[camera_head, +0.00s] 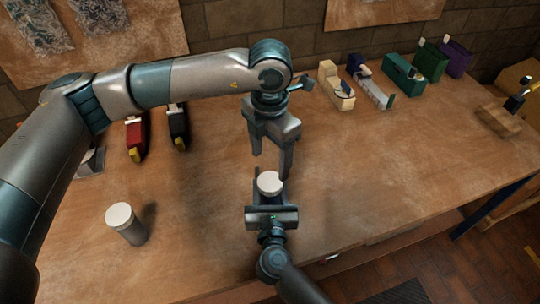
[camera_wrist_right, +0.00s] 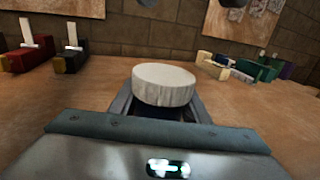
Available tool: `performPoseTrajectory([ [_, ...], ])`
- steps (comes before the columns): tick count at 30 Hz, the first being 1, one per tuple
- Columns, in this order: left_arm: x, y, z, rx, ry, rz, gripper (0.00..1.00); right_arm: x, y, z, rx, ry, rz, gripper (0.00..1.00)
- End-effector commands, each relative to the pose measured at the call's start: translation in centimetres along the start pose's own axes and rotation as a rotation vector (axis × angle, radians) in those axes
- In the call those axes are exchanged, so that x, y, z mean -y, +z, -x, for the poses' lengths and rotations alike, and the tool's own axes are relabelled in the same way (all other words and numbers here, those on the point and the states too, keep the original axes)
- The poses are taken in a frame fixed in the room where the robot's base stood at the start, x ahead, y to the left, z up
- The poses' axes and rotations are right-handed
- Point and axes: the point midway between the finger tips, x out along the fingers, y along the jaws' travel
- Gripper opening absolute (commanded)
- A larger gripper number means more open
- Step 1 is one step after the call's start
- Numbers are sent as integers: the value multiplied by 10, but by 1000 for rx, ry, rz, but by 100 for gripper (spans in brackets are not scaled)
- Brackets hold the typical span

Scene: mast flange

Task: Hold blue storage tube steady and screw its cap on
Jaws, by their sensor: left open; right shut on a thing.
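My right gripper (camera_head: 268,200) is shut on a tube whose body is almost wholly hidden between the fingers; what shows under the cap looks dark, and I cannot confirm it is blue. A round white cap (camera_head: 270,182) sits on top, looking level; it also shows in the right wrist view (camera_wrist_right: 164,84) between the fingers. I cannot tell how tightly it is seated. My left gripper (camera_head: 271,160) is open and empty, fingers pointing down, just above and behind the cap in the head view. No contact with the cap is clear.
A grey tube with a white lid (camera_head: 127,224) stands at the left front of the wooden table (camera_head: 200,255). A red stapler-like item (camera_head: 136,138) and a black one (camera_head: 179,128) lie behind it. Several coloured boxes stand at the back right, with a wooden block (camera_head: 499,120).

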Motion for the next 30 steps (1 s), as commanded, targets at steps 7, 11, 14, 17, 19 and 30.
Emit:
performPoseTrajectory([
  [7, 0, 0, -13, -2, -2, 0, 66, 0, 1, 0, 2, 0, 0, 0],
  [11, 0, 0, -27, -2, -1, -1, 66, 0, 1, 0, 2, 0, 0, 0],
  [14, 0, -1, -40, -3, -2, -1, 66, 0, 1, 0, 2, 0, 0, 0],
  [17, 0, -1, -53, -3, -2, -1, 66, 0, 1, 0, 2, 0, 0, 0],
  [19, 0, 0, -61, -2, -1, 0, 66, 0, 1, 0, 2, 0, 0, 0],
  [30, 0, 0, -80, 0, 0, -1, 66, 0, 1, 0, 2, 0, 0, 0],
])
